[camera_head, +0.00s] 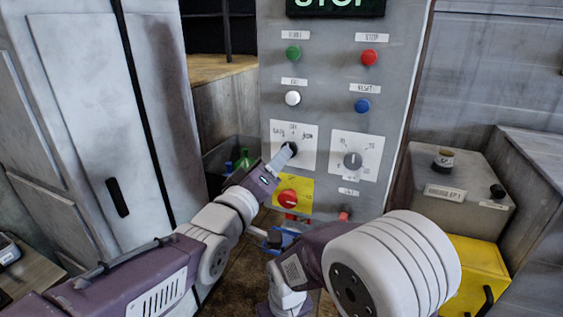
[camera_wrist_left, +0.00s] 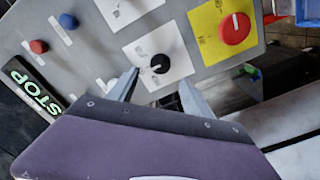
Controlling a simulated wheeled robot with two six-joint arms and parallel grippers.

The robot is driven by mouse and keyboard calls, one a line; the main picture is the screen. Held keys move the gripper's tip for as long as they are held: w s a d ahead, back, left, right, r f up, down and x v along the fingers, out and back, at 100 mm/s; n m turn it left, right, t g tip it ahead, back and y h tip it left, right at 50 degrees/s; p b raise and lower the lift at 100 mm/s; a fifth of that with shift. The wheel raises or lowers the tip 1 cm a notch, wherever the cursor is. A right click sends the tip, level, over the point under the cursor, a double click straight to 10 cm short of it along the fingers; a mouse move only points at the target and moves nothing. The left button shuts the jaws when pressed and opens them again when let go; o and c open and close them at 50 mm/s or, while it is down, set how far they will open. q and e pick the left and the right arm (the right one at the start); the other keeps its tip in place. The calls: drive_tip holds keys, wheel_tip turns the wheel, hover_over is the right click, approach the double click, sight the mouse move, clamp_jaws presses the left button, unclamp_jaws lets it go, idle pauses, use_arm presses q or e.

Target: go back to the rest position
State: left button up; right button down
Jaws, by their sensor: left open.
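My left gripper (camera_head: 282,157) is at the grey control panel (camera_head: 333,105), in front of the black selector knob (camera_head: 292,147). In the left wrist view my left gripper (camera_wrist_left: 157,82) has its two fingers apart, with the knob (camera_wrist_left: 160,63) showing between and just beyond the tips. I cannot tell whether a finger touches the knob. My right arm (camera_head: 390,265) reaches in at the lower right of the head view, and its fingers do not show.
The panel carries green (camera_head: 293,53), red (camera_head: 369,57), white (camera_head: 292,98) and blue (camera_head: 362,105) buttons, a grey dial (camera_head: 352,160) and a red knob (camera_head: 287,197) on yellow. A pale cabinet (camera_head: 90,110) stands left; a grey box (camera_head: 460,190) stands right.

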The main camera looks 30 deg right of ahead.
use_arm(q)
drive_tip(key=shift+v, duration=0.9)
drive_tip(key=w+a+f+n+t+y+p, duration=0.1)
drive_tip(key=w+a+f+n+y, duration=0.2)
drive_tip(key=a, duration=0.4)
drive_tip(key=w+a+f+t+y+p, duration=0.1)
drive_tip(key=w+a+f+y, duration=0.1)
drive_tip(key=w+a, duration=0.4)
drive_tip(key=w+a+f+n+y, duration=0.2)
drive_tip(key=w+a+y, duration=0.1)
drive_tip(key=a, duration=0.5)
drive_tip(key=s+a+f+n+g+y+p, duration=0.15)
drive_tip(key=a+f+y, duration=0.25)
drive_tip(key=a+f, duration=0.65)
drive_tip(key=s+a+f+m+g, duration=0.3)
drive_tip(key=s+f, duration=0.4)
drive_tip(key=s, duration=0.4)
drive_tip(key=s+a+f+m+g+y, duration=0.1)
drive_tip(key=s+a+f+m+g, duration=0.2)
drive_tip(key=s+a+f+g, duration=0.2)
drive_tip(key=s+f+g, duration=0.3)
drive_tip(key=s, duration=0.4)
drive_tip(key=shift+s+f+y, duration=0.2)
drive_tip(key=shift+y, duration=0.1)
